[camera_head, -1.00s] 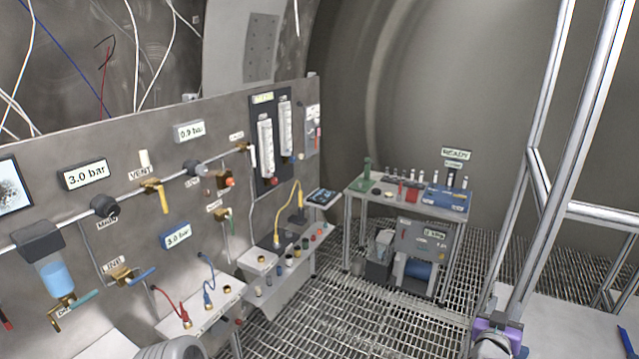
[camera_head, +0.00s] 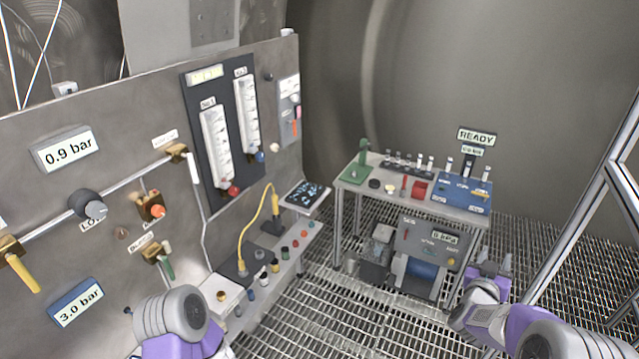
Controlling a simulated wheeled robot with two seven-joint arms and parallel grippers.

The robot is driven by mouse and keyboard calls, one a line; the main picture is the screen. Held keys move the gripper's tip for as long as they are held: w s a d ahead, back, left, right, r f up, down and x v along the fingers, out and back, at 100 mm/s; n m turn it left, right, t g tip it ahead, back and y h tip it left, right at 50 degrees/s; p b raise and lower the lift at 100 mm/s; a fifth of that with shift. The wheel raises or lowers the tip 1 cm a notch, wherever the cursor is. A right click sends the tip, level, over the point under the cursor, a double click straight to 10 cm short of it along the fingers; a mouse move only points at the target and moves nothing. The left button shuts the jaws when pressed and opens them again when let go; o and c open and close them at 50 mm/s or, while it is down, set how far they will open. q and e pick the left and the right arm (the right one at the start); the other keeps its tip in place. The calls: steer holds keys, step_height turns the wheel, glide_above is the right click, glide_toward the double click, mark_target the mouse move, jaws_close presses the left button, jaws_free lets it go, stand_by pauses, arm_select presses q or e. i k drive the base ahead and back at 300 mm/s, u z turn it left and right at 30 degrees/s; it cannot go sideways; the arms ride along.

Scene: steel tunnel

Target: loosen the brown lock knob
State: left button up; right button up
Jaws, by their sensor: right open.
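A small brown round knob (camera_head: 122,233) sits on the grey wall panel at the left, between the dark LOW regulator knob (camera_head: 90,204) and an orange-ended valve (camera_head: 152,208). It is small in the picture, and I cannot tell for sure that it is the lock knob. My right gripper (camera_head: 492,266) is open and empty at the lower right, in front of the far bench and well away from the panel. My left arm shows at the bottom left in front of the panel; its gripper is not in view.
A narrow shelf (camera_head: 300,250) with coloured knobs and a yellow cable runs along the panel. A bench (camera_head: 345,187) with vials and a blue box (camera_head: 462,192) stands at the back. Grating floor (camera_head: 330,320) lies between. A metal frame (camera_head: 590,215) rises at the right.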

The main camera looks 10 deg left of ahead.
mark_target(121, 234)
steer(key=z, duration=0.75)
steer(key=i, duration=1.05)
steer(key=u, duration=4.1)
